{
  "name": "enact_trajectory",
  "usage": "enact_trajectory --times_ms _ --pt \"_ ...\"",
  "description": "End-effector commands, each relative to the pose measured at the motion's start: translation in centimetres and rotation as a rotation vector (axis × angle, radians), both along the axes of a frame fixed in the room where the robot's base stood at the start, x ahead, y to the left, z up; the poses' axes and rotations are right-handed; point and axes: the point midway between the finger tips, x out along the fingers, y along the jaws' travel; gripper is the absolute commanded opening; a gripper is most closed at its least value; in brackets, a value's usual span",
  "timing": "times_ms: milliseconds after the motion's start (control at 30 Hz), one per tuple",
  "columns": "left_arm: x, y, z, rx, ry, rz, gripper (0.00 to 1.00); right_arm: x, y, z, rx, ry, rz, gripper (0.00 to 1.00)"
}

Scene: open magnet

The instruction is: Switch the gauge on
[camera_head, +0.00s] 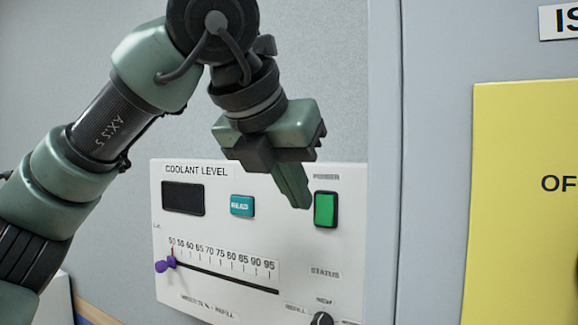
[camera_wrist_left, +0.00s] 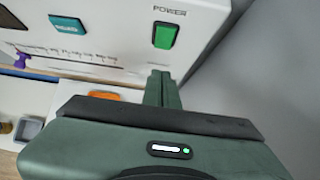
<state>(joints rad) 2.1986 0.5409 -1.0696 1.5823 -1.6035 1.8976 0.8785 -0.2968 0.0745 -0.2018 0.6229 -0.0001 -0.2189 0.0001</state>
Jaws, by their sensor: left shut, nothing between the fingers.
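The coolant level gauge (camera_head: 215,270) is a white panel on the wall, with a dark blank display (camera_head: 183,198), a teal READ button (camera_head: 242,206) and a scale with a purple pointer (camera_head: 166,263) at its left end. The green POWER switch (camera_head: 325,209) is at its upper right; it also shows in the left wrist view (camera_wrist_left: 165,36). My left gripper (camera_head: 303,203) is shut and empty, its fingertips just left of the POWER switch in the head view. In the left wrist view the fingertips (camera_wrist_left: 161,74) are below the switch, with a visible gap. My right gripper is not in view.
A dark knob (camera_head: 321,320) sits at the panel's lower right. A grey cabinet edge (camera_head: 385,170) and a yellow sign (camera_head: 520,200) are to the right. In the left wrist view an orange item (camera_wrist_left: 104,96) and a small grey tray (camera_wrist_left: 30,128) lie below the panel.

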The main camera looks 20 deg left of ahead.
Motion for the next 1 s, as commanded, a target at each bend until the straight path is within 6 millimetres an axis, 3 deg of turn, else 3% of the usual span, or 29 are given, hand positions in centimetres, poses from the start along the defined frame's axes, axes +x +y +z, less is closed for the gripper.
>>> enact_trajectory --times_ms 167,400,1000 --pt "2.6 -0.5 -2.7 0.001 0.004 0.000 0.00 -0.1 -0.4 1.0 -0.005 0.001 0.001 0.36" --pt "5.7 -1.2 -2.9 -0.001 0.001 0.000 0.00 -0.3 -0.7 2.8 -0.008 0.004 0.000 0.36" --pt "7.2 -1.3 -3.4 -0.004 -0.011 -0.001 0.00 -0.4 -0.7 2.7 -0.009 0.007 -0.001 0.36"
